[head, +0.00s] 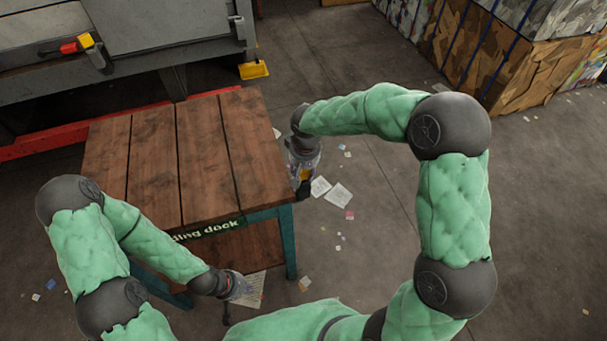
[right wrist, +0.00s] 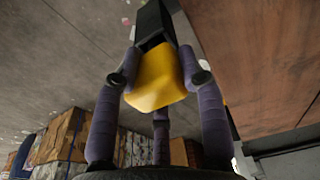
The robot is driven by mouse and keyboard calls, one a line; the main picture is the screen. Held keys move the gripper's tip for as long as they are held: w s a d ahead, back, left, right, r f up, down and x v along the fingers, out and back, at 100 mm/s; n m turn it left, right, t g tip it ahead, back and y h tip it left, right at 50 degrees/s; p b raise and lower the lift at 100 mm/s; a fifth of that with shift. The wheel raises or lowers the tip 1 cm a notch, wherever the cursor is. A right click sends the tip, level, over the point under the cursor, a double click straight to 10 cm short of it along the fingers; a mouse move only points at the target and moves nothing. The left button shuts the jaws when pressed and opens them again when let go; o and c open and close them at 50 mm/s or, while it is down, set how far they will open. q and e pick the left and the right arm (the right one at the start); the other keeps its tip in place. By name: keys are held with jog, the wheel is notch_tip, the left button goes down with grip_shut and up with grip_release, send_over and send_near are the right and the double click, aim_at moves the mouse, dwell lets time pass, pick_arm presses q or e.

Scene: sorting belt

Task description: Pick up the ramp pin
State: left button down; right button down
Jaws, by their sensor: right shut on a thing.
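The ramp pin appears to be the piece with a yellow block (right wrist: 158,80) and a dark square shaft (right wrist: 153,22) in the right wrist view. My right gripper (right wrist: 163,78) is shut on the yellow block, with fingers on both sides of it. In the head view my right gripper (head: 304,170) hangs beside the table's right edge, with a bit of yellow between its fingers and the dark end pointing down. My left gripper (head: 238,288) is low in front of the table, by a paper on the floor; its fingers are too small to read.
A wooden table (head: 155,160) with a partly hidden "dock" sign stands at centre left, its top bare. A grey machine (head: 160,25) with a red and yellow handle (head: 77,43) is behind it. Baled paper (head: 510,65) stands back right. Scraps litter the otherwise open floor.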

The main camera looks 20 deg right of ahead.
jog(key=shift+w+r, duration=0.1)
jog(key=shift+r, duration=0.05)
jog(key=shift+r, duration=0.25)
notch_tip(320, 180, up, 17)
jog(key=p, duration=0.3)
jog(key=shift+r+p, duration=0.15)
jog(key=shift+p, duration=0.2)
jog(key=shift+r, duration=0.1)
notch_tip(320, 180, up, 12)
jog(key=p, duration=0.9)
jog(key=shift+p, duration=0.4)
dwell(0.4)
